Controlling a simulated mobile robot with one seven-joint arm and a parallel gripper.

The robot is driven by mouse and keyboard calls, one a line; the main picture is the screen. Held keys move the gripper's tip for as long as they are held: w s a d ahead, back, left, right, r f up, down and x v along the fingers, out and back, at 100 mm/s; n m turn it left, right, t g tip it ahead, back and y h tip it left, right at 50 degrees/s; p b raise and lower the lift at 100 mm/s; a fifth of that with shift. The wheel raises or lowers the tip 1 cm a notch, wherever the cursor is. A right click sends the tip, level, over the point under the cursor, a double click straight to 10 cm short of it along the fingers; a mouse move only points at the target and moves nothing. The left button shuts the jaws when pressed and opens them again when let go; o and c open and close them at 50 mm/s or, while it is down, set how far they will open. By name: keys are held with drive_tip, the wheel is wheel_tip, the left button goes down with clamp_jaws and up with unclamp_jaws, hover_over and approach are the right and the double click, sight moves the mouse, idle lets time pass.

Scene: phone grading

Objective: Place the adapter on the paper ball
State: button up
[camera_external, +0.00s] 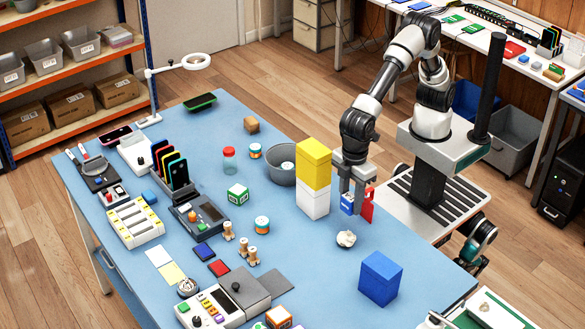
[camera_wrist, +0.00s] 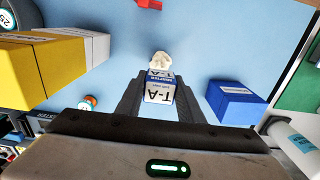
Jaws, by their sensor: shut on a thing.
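My gripper (camera_external: 351,203) is shut on the adapter (camera_external: 347,203), a small blue and white box. In the wrist view the adapter (camera_wrist: 160,88) sits between the two dark fingers, with "T-A" and "ADAPTER" lettering on it. The white crumpled paper ball (camera_external: 346,239) lies on the blue table. In the external view the adapter hangs above the ball with a gap between them. In the wrist view the paper ball (camera_wrist: 161,60) shows just beyond the adapter's top edge, partly hidden by it.
A yellow box on a white one (camera_external: 313,170) stands close left of my gripper. A blue box (camera_external: 380,277) stands to the front right. A red thing (camera_external: 367,206) shows close to the gripper's right. A grey bowl (camera_external: 282,174) is farther left. The table around the ball is clear.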

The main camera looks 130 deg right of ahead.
sight(348, 232)
wheel_tip(348, 232, down, 8)
drive_tip(key=shift+f+b, duration=0.2)
drive_tip(key=shift+b, duration=0.35)
drive_tip(key=shift+f, duration=0.15)
drive_tip(key=o, duration=1.1)
drive_tip(key=shift+c, duration=0.2)
